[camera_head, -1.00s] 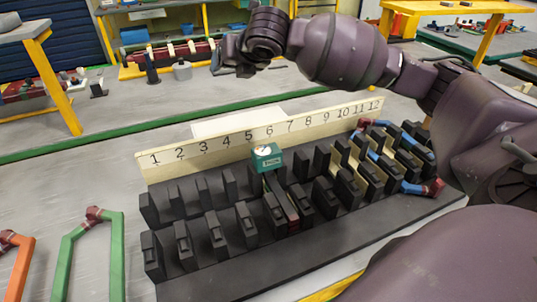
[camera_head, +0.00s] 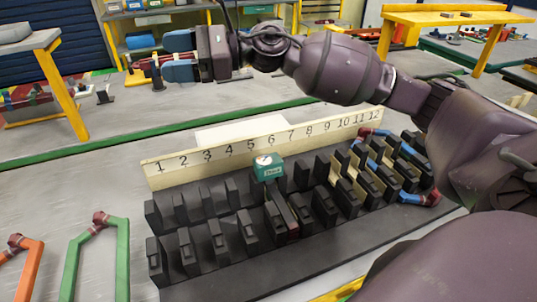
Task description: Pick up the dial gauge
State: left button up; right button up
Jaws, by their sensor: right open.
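The dial gauge (camera_head: 268,169) is a small green box with a white dial face on its upper part. It sits among the black slotted blocks in front of the numbered strip, below numbers 5 and 6. My right gripper (camera_head: 168,64) is at the upper left, above and left of the gauge and well apart from it. It is open, points left, and shows a blue finger pad; nothing is seen held in it. My left gripper is not in view.
The black stator fixture (camera_head: 270,262) has rows of upright blocks. Blue, red and cream coils (camera_head: 372,160) fill its right end. A numbered wooden strip (camera_head: 215,164) runs behind it. Green (camera_head: 123,255) and orange (camera_head: 30,270) coils lie at left. A yellow-legged table stands behind.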

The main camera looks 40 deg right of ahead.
notch_tip(320, 180, down, 7)
jog(key=s+n+g+h, duration=0.2)
jog(key=g+h, duration=0.2)
jog(key=m+g+h, duration=0.3)
jog(key=m+h, duration=0.1)
jog(key=h, duration=0.9)
send_over(268, 160)
notch_tip(268, 160, down, 10)
jog(key=r, duration=0.1)
jog(key=shift+f+p, duration=0.3)
jog(key=shift+f, duration=5.35)
jog(key=c, duration=1)
